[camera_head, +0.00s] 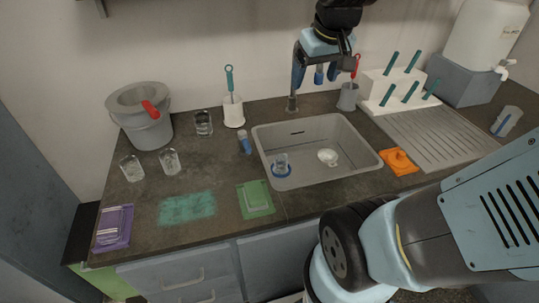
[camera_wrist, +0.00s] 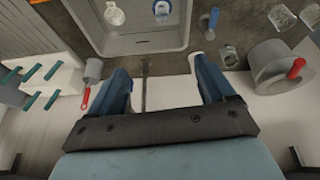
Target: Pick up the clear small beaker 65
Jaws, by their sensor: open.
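Several clear glass beakers are in view, and I cannot tell which is number 65. Two stand on the left counter, one at the far left (camera_head: 132,168) and another beside it (camera_head: 169,161); both show at the upper right of the wrist view. A third clear beaker (camera_head: 204,123) stands between the grey bucket and the white brush holder; it also shows in the wrist view (camera_wrist: 228,57). A clear vessel with a blue base (camera_head: 281,164) is inside the sink. My gripper (camera_head: 316,76) is open and empty, above the back of the sink near the tap, apart from every beaker.
The grey sink (camera_head: 360,140) holds a white dish (camera_head: 328,157). A white rack (camera_head: 392,91) is at right.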

